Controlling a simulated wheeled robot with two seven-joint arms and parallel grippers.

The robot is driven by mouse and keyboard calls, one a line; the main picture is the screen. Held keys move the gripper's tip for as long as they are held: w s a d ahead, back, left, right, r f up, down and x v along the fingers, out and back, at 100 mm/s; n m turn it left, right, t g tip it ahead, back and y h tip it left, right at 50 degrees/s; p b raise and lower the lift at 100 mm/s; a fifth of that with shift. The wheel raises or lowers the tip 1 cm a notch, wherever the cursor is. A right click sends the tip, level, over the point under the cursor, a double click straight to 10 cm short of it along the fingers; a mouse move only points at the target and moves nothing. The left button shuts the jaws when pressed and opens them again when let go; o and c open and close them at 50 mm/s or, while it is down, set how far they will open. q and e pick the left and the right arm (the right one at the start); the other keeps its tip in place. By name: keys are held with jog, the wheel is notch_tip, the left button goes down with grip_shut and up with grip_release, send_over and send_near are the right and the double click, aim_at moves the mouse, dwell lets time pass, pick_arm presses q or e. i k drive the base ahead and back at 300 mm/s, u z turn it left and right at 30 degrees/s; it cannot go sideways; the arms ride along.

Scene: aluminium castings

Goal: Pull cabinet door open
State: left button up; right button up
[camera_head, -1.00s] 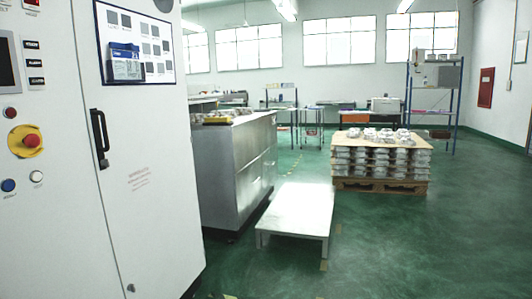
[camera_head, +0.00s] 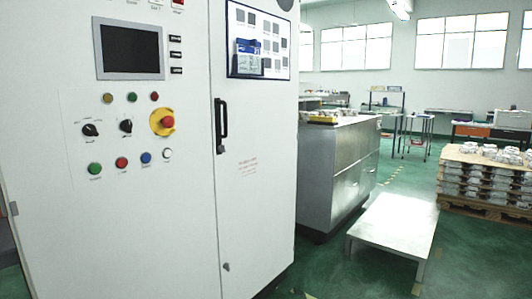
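The white cabinet (camera_head: 140,235) fills the left half of the head view. Its right-hand door (camera_head: 255,205) is narrow and looks shut, with a thin seam along its left edge. A black upright handle (camera_head: 221,125) sits near that seam, about mid-height. A small round lock (camera_head: 226,267) is low on the door. The left panel carries a dark screen (camera_head: 130,50), several buttons and knobs, and a red stop button (camera_head: 167,121) on a yellow base. Neither of my grippers is in view.
A metal counter (camera_head: 335,170) with parts on top stands right of the cabinet. A low white platform (camera_head: 394,228) is on the green floor before it. A pallet of castings (camera_head: 487,180) is at the far right. Green floor shows between the platform and pallet.

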aim_at(255, 116)
jog(key=z, duration=0.75)
jog(key=i, duration=2.15)
jog(key=u, duration=1.6)
